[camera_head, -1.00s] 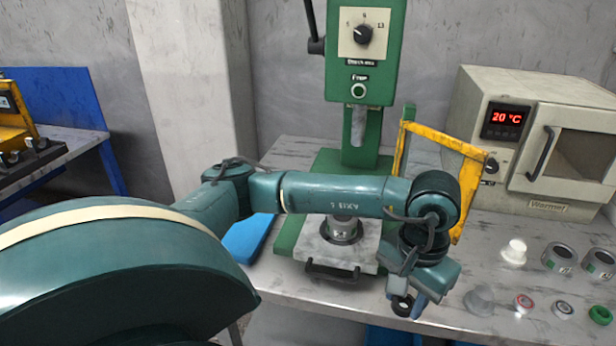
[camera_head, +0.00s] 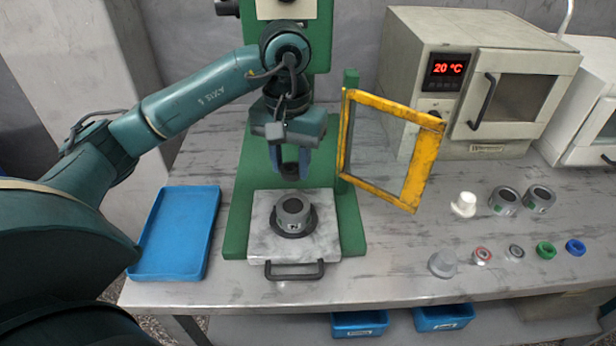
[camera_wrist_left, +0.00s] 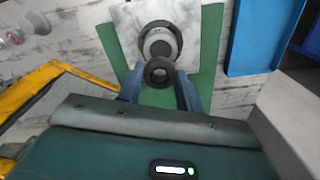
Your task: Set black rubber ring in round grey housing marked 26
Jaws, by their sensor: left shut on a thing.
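My left gripper (camera_head: 290,174) is shut on the black rubber ring (camera_head: 290,167) and holds it in the air behind and above the round grey housing (camera_head: 293,208). The housing sits on the pale press plate (camera_head: 262,228); its marking is too small to read. In the left wrist view the ring (camera_wrist_left: 158,72) is between the two blue fingers, and the housing (camera_wrist_left: 158,46) shows just beyond it, partly overlapped by it. The ring and housing look apart. My right gripper is not in view.
The green press (camera_head: 236,200) stands around the plate, with an open yellow guard (camera_head: 412,185) on its right. A blue tray (camera_head: 178,235) lies left. Two other grey housings (camera_head: 505,200) (camera_head: 539,199) and several small parts lie right, before the oven (camera_head: 437,110).

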